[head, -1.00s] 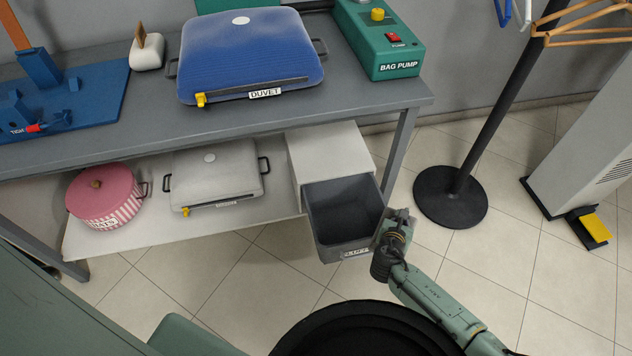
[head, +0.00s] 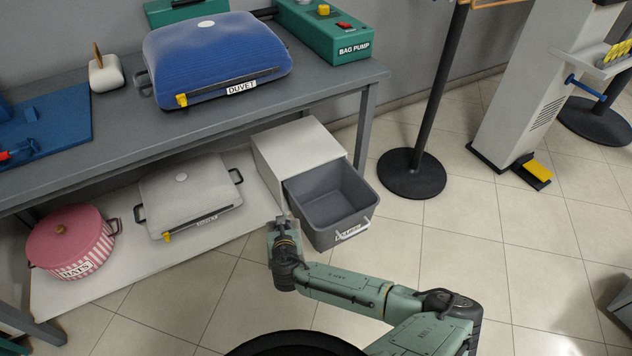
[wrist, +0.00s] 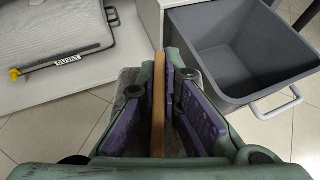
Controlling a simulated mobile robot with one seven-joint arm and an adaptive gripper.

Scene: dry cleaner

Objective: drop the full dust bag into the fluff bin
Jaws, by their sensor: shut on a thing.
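The fluff bin (head: 330,200) is an open grey drawer bin with a front handle and a label too small to read clearly. It looks empty, and it also shows at the upper right of the wrist view (wrist: 235,50). My gripper (head: 280,228) is just left of the bin's front in the head view. In the wrist view my gripper (wrist: 165,105) is shut on a thin brown strip, which seems to be the dust bag's collar (wrist: 158,100). Grey bag material (wrist: 126,82) shows around and below the fingers. The bag's lower part is hidden, and it is outside the bin.
A white cabinet (head: 295,150) houses the bin under the grey table (head: 330,85). A grey case (head: 190,195) and a pink pot (head: 70,240) stand on the low shelf. A black post base (head: 412,175) stands to the right. The tiled floor in front is clear.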

